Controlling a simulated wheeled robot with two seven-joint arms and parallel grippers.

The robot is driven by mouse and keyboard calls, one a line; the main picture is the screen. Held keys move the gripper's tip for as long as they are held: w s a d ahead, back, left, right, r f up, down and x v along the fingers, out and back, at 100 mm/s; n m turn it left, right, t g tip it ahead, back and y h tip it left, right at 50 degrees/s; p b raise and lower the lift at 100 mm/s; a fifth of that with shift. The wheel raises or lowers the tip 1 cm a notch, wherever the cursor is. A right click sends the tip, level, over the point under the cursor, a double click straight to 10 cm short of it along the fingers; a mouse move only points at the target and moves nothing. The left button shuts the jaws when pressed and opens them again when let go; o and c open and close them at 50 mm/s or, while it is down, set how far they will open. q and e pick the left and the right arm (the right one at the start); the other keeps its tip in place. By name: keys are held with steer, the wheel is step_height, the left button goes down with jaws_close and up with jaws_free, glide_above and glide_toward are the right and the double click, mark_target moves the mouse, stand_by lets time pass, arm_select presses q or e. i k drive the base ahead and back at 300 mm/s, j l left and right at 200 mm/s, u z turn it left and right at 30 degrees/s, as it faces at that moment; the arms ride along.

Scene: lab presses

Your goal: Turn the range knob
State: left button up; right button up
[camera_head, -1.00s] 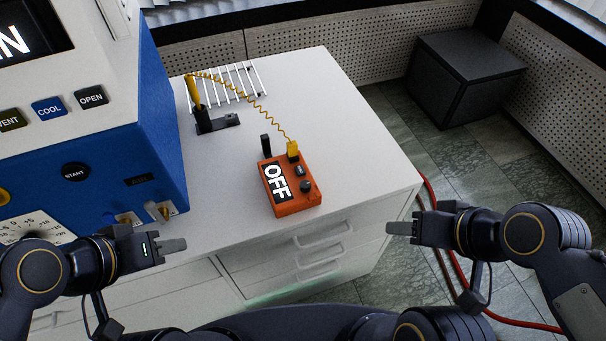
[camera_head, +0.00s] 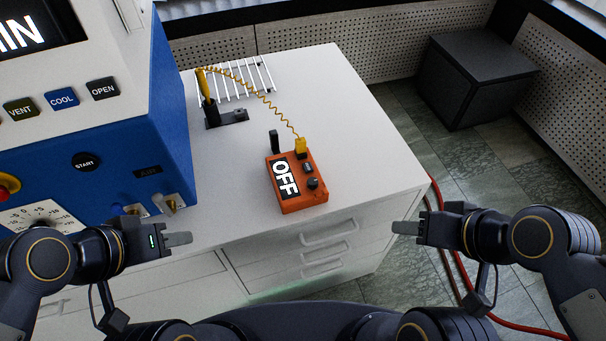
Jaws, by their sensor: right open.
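An orange meter (camera_head: 304,200) sits on the white cabinet top, its black display reading OFF (camera_head: 285,179). A round black knob (camera_head: 313,184) is on its right part, with a smaller dark control (camera_head: 308,168) above it. A yellow plug (camera_head: 301,147) with a coiled yellow cord stands at its back edge, beside an upright black post (camera_head: 274,141). My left gripper (camera_head: 190,239) is in front of the blue machine, left of the meter; its finger gap cannot be made out. My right gripper (camera_head: 394,228) is open and empty, right of the meter and off the cabinet's front edge. Neither touches the meter.
A blue and white machine (camera_head: 174,120) with buttons and a dial stands at the left. A black holder (camera_head: 228,119) with a yellow probe (camera_head: 204,84) and a white wire rack (camera_head: 245,82) are behind the meter. The cabinet top (camera_head: 365,150) right of the meter is clear.

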mark_target(312, 183)
steer(key=k+j+u, duration=0.35)
steer(key=k+j, duration=0.15)
steer(key=j, duration=0.2)
steer(key=u, duration=1.65)
